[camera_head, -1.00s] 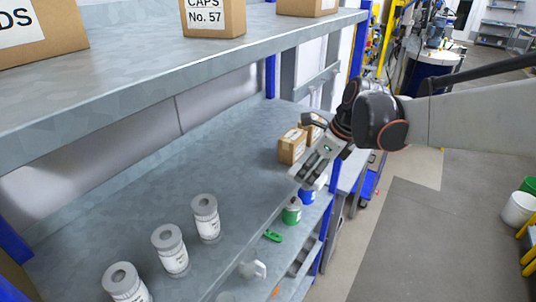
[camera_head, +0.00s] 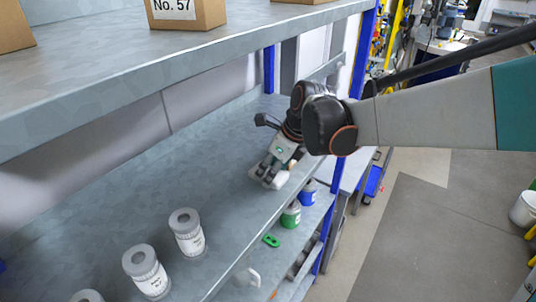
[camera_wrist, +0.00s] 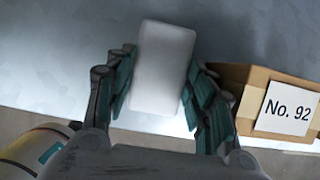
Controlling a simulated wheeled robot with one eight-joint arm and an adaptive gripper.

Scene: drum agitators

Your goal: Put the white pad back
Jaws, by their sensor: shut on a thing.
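The white pad (camera_wrist: 163,66) is a pale block with rounded corners. In the wrist view it stands out between the two teal-padded fingers of my gripper (camera_wrist: 160,88), which are shut on its sides. In the head view my gripper (camera_head: 267,179) is low over the right end of the grey middle shelf (camera_head: 160,185), near its front edge. A white bit of the pad (camera_head: 281,180) shows beside the fingers. I cannot tell whether the pad touches the shelf.
A cardboard box labelled No. 92 (camera_wrist: 285,108) stands close to the right finger. White jars with grey lids (camera_head: 187,232) stand at the shelf's front left. A green bottle (camera_head: 291,214) and a blue bottle (camera_head: 308,192) are lower. The shelf between jars and gripper is clear.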

